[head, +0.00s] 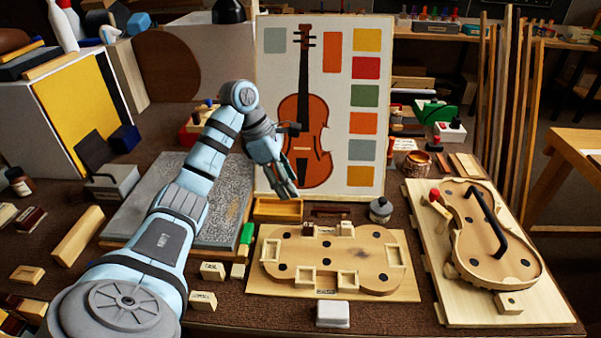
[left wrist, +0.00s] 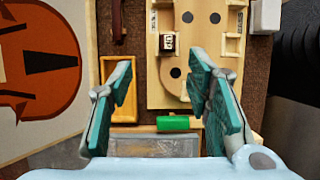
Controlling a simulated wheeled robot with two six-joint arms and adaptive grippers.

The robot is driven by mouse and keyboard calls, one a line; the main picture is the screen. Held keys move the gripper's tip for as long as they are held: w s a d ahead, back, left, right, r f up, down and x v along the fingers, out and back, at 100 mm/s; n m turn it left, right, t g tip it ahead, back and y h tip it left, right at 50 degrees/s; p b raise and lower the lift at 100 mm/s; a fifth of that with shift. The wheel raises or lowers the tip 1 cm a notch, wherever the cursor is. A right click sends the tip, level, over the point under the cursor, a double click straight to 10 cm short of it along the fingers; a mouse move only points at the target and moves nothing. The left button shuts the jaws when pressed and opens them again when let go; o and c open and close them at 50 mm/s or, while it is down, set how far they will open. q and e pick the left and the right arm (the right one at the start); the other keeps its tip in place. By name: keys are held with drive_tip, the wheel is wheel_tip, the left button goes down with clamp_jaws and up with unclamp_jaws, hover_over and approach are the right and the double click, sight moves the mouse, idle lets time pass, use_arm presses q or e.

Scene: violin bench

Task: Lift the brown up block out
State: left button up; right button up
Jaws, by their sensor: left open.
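A small dark brown block with a white label (left wrist: 168,41) sits in the wooden violin form (left wrist: 203,42) near its edge in the left wrist view. In the head view it shows small (head: 308,230) at the far edge of the form (head: 410,291), which lies flat on the bench. My left gripper (head: 284,188) is open and empty, above and behind the form's far left part. In the left wrist view its two fingers (left wrist: 162,76) stand wide apart, with the brown block beyond the gap. My right gripper is not in view.
A wooden tray (head: 277,210) lies behind the form, and a violin poster (head: 345,180) stands behind that. A green block (head: 246,236) is left of the form. A violin body on a board (head: 450,303) lies to the right. A jar (head: 380,211) stands behind the form.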

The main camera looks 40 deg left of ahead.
sight(308, 224)
use_arm(q)
drive_tip(key=b+x, duration=0.2)
drive_tip(key=x, duration=0.1)
drive_tip(key=s+b+x, duration=0.1)
drive_tip(key=b+x, duration=0.5)
drive_tip(key=shift+s+d+f, duration=0.2)
drive_tip(key=shift+s+f, duration=0.05)
drive_tip(key=shift+f, duration=0.2)
drive_tip(key=x, duration=0.3)
drive_tip(key=shift+w, duration=0.25)
drive_tip(key=shift+d+f, duration=0.1)
drive_tip(key=shift+f, duration=0.2)
drive_tip(key=shift+s+f, duration=0.1)
drive_tip(key=shift+d, duration=0.1)
drive_tip(key=shift+c, duration=0.6)
clamp_jaws()
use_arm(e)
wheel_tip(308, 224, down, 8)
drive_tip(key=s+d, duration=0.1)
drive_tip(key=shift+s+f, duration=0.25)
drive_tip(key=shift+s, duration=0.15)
